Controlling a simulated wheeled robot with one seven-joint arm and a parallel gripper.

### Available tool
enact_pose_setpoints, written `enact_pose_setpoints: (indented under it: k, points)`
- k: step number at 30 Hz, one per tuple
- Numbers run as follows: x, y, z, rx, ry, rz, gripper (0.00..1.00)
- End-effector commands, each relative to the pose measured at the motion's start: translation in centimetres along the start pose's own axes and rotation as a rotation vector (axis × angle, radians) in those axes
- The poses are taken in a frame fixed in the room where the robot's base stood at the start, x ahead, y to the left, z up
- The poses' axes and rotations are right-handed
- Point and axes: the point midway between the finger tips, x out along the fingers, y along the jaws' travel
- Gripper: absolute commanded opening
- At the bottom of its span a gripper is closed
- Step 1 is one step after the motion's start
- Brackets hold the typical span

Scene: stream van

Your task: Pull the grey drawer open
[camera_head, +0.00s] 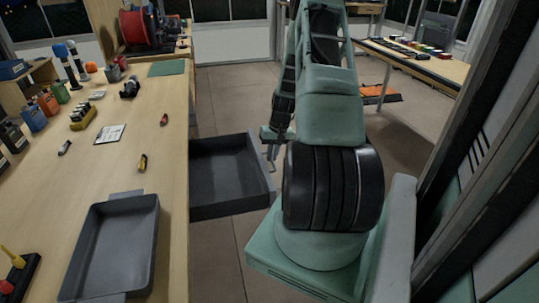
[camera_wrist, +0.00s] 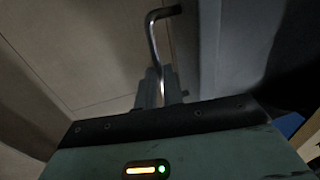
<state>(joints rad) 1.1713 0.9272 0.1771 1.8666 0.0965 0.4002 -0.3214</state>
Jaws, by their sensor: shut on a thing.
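The grey drawer (camera_head: 228,208) is pulled out from the right side of the wooden bench, and its empty inside shows in the head view. Its front panel (camera_wrist: 240,45) fills the upper right of the wrist view. A bent metal bar handle (camera_head: 271,162) stands off the drawer's front; it also shows in the wrist view (camera_wrist: 156,35). My gripper (camera_head: 273,138) is at the handle, its fingers (camera_wrist: 162,85) shut on the bar. The exact contact is partly hidden by my wrist.
The bench top (camera_head: 130,182) holds a grey tray (camera_head: 72,262), small bottles and tools. A red cable reel (camera_head: 138,27) stands at the back. Tiled floor (camera_head: 232,90) is open beyond the drawer. A wall frame (camera_head: 480,120) stands close on the right.

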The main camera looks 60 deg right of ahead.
Motion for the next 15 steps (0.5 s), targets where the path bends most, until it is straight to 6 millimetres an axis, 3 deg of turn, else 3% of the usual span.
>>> enact_pose_setpoints:
  k: [4,5,15]
  points:
    - [-0.1,-0.02,-0.1,0.0,0.002,0.001,0.0]
    - [-0.11,-0.02,-0.1,0.0,0.002,0.001,0.17]
    - [-0.25,-0.04,-0.08,0.001,0.002,0.0,0.18]
